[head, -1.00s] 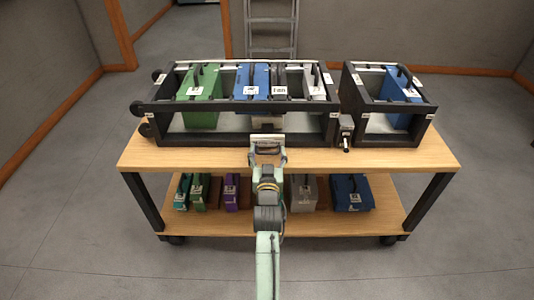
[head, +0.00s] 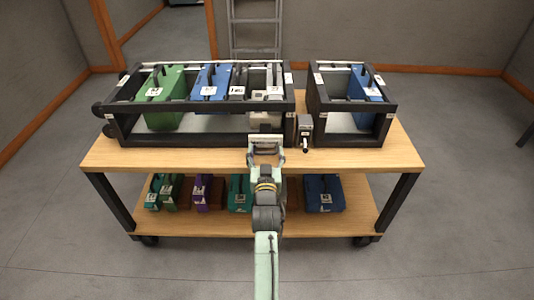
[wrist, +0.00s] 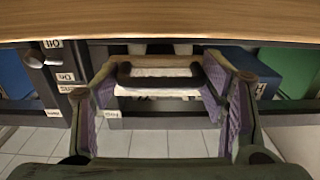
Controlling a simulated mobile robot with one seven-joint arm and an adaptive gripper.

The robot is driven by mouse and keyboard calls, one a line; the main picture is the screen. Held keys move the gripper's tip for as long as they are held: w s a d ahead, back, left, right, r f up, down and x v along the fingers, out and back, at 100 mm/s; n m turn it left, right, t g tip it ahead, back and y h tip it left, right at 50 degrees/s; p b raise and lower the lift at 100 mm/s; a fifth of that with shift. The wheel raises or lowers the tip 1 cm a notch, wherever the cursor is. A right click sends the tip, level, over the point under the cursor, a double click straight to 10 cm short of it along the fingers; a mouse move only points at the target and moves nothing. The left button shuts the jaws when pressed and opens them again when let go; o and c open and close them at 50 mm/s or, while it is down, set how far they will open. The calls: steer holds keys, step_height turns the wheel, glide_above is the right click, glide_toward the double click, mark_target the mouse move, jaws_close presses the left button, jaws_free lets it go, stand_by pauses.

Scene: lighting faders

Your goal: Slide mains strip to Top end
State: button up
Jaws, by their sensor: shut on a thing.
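My gripper (head: 266,140) is at the front right of the large black rack (head: 190,140). In the wrist view my two fingers, with purple pads, close on the ends of the dark handle (wrist: 160,82) of a light grey block (wrist: 160,90). The block also shows low in the rack's right part in the head view (head: 263,117), partly hidden by the gripper. I cannot read a name on it, so I cannot tell if it is the mains strip. Several modules stand in the rack: green (head: 163,105), blue (head: 208,98), dark grey (head: 236,96).
A small rack (head: 352,141) with a blue module stands to the right. A switch box (head: 305,128) sits between the racks, near "Off" (wrist: 53,44) and "On" labels. The wooden tabletop (head: 400,155) is bare in front. Several cases lie on the lower shelf (head: 180,227).

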steer(key=shift+d, duration=0.5)
steer(key=o, duration=1.4)
steer(key=shift+w, duration=0.1)
steer(key=shift+f, duration=0.1)
steer(key=shift+s+f, duration=0.1)
steer(key=shift+s, duration=0.3)
steer(key=s, duration=0.5)
steer(key=shift+s+r, duration=0.25)
steer(key=shift+s, duration=0.05)
steer(key=shift+s+a, duration=0.2)
steer(key=shift+s, duration=0.35)
